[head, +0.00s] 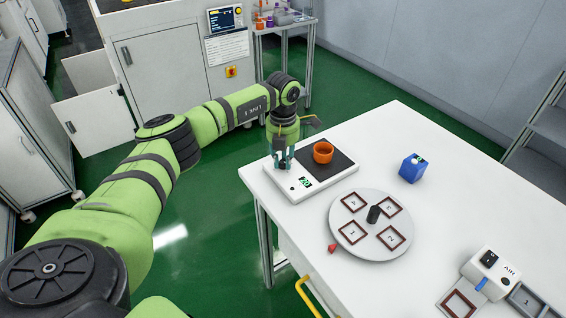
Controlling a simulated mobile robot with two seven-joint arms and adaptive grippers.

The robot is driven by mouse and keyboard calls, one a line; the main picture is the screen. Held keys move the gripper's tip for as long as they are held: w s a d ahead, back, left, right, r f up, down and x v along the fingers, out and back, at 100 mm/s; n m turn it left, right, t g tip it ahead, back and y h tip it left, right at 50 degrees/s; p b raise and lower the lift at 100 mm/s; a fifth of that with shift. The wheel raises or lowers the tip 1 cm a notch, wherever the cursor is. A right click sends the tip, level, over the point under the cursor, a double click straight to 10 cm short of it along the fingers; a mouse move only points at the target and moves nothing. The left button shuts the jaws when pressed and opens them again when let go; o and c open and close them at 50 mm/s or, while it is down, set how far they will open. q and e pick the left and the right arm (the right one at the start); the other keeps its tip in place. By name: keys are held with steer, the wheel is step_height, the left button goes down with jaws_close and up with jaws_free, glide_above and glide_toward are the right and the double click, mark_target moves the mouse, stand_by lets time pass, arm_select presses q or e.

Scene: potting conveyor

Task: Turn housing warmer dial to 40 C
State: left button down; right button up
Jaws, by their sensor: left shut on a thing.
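The housing warmer (325,185) is a flat white unit with a dark plate at the back left of the white table. An orange ring-shaped housing (323,152) sits on its dark plate. A small green display (305,182) is lit on its front; the digits are too small to read surely. My left gripper (283,161) points down over the warmer's left front corner, shut on the dial, which the fingers mostly hide. The dial's pointer and marks cannot be made out. My right gripper is not in view.
A round white turntable (371,252) with numbered square frames and a black centre knob stands in front of the warmer. A blue box (412,168) is to the right. A white device (490,272) is at the lower right. A small red piece (332,248) lies by the turntable.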

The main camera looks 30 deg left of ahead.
mark_target(282, 162)
arm_select(q)
steer(key=shift+s+f+m+b, duration=0.1)
steer(key=shift+m+b, duration=0.2)
steer(key=shift+m, duration=0.5)
steer(key=shift+s+f+m+b, duration=0.1)
steer(key=shift+m+b, duration=0.2)
steer(key=shift+m, duration=0.5)
steer(key=c, duration=1.1)
jaws_free()
steer(key=shift+r, duration=0.1)
steer(key=shift+w+r, duration=0.1)
steer(key=shift+r, duration=0.05)
steer(key=shift+r, duration=0.3)
step_height(282, 162, up, 11)
